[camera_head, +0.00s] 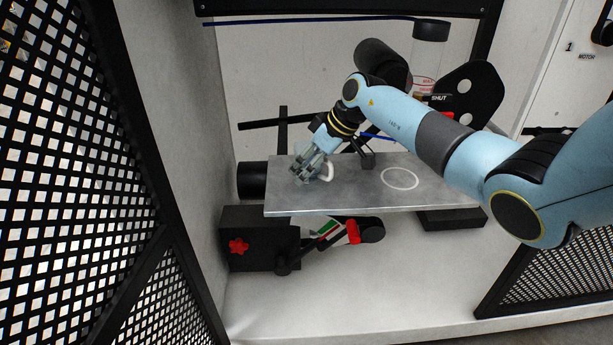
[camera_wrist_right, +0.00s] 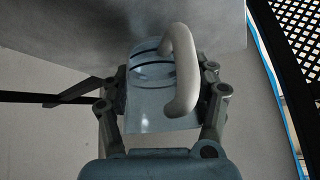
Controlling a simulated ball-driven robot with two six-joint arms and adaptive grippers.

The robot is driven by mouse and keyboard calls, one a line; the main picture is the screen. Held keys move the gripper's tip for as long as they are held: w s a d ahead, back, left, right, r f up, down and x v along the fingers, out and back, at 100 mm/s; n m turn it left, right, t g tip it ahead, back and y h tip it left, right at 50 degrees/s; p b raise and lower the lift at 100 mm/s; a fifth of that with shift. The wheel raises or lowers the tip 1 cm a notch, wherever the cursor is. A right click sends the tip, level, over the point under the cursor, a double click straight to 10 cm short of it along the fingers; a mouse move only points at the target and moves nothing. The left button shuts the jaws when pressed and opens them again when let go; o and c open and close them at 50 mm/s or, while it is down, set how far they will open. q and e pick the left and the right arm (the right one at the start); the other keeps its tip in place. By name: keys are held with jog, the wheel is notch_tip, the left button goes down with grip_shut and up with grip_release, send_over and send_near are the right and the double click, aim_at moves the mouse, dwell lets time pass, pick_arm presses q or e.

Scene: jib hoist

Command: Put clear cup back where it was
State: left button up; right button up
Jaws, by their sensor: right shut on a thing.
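The clear cup (camera_wrist_right: 145,108) has a white handle (camera_wrist_right: 182,70). In the right wrist view it sits between the two fingers of my right gripper (camera_wrist_right: 165,92), which is shut on it. In the head view my right gripper (camera_head: 311,166) is at the left part of the grey metal shelf (camera_head: 345,195), with the cup's white handle (camera_head: 329,171) showing beside it. The fingers hide most of the cup there. I cannot tell whether the cup touches the shelf. A white ring mark (camera_head: 400,178) lies on the shelf to the right, with nothing on it. My left gripper is not in view.
A clear cylinder (camera_head: 428,55) stands behind my right arm. A black box with a red knob (camera_head: 238,247) is below the shelf's left end. Black mesh (camera_head: 75,150) fills the left.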

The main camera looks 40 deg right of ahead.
notch_tip(320, 180, down, 2)
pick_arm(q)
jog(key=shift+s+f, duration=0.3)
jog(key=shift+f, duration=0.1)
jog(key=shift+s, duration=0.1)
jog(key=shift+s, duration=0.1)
pick_arm(e)
jog(key=o, duration=1.5)
jog(key=shift+c, duration=0.2)
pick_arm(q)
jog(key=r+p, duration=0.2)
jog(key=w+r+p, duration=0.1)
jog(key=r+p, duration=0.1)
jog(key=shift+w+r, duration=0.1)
pick_arm(e)
jog(key=v, duration=1.2)
